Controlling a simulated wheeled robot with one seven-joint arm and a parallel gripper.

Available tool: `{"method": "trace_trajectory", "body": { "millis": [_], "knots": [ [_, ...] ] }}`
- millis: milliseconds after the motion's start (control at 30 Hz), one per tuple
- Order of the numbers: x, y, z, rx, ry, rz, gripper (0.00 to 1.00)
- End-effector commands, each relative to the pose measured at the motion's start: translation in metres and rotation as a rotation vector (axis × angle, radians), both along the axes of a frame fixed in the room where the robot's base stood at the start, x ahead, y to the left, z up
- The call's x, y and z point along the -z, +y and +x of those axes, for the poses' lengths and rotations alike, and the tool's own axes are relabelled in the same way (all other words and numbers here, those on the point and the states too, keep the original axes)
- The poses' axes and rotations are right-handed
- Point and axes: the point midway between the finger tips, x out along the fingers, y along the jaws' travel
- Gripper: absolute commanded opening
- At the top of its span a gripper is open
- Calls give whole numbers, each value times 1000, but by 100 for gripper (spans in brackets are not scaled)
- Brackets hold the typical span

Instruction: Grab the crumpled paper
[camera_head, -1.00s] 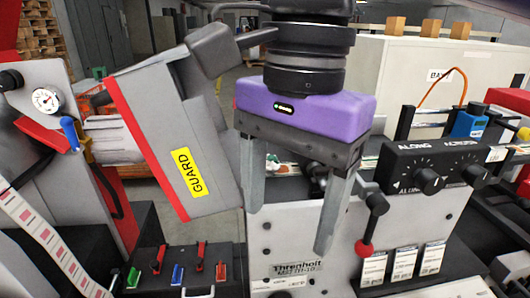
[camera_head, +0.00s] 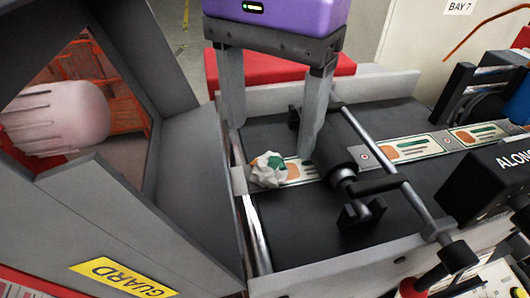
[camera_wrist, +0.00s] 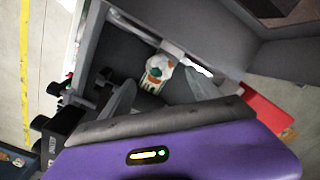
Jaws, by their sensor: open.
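The crumpled paper (camera_head: 268,170) is a small white wad with green and orange print. It lies on the label strip at the left end of the dark machine bed, beside a metal roller. My gripper (camera_head: 271,141) has a purple body and two grey fingers, spread apart and empty. The fingers hang above the bed, seemingly a little behind and above the paper. In the wrist view, the paper (camera_wrist: 159,68) shows beyond and between the fingertips (camera_wrist: 158,87), with no visible contact.
The grey guard (camera_head: 130,235) with its yellow label stands close on the left. A roller bracket with a metal bar (camera_head: 395,170) crosses the bed just right of the fingers. The label strip (camera_head: 410,147) runs to the right.

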Motion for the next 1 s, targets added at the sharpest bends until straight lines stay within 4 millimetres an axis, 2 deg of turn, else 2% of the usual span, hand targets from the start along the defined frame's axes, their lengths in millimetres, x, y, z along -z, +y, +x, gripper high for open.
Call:
{"method": "trace_trajectory", "body": {
  "millis": [267,500,633,833,1000],
  "knots": [
    [28,0,-1,-1,4,-1,72],
    [61,0,-1,-2,2,-1,72],
    [68,1,-1,-1,1,1,72],
    [69,1,0,0,0,0,72],
    [69,1,0,-1,0,0,38]
  ]
}}
